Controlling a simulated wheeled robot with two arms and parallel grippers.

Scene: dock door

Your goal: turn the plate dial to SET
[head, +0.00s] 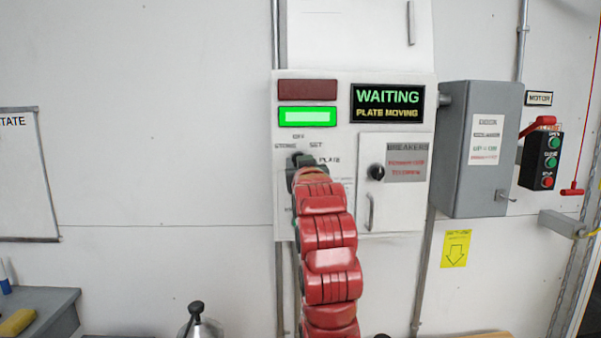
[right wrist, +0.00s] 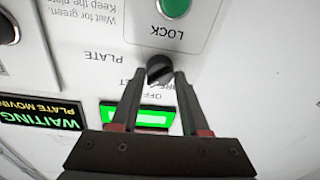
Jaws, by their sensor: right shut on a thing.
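The plate dial (right wrist: 159,67) is a small black knob on the white control panel (head: 345,90). My right gripper (right wrist: 160,76) is shut on the dial, one finger on each side. In the head view my red right arm reaches up to the panel, and the gripper (head: 302,162) hides most of the dial. The labels OFF, SET and PLATE show around it; another is partly covered. I cannot tell which label the dial points at. The display (head: 388,103) reads WAITING, PLATE MOVING. The green lamp (head: 307,117) is lit and the red lamp (head: 307,90) is dark. My left gripper is out of view.
A breaker door (head: 408,205) with a black knob (head: 376,172) and a handle is right of the dial. A green LOCK button (right wrist: 175,8) sits near the dial. A grey box (head: 480,150) and a motor button station (head: 541,160) are farther right. The wall at left is mostly clear.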

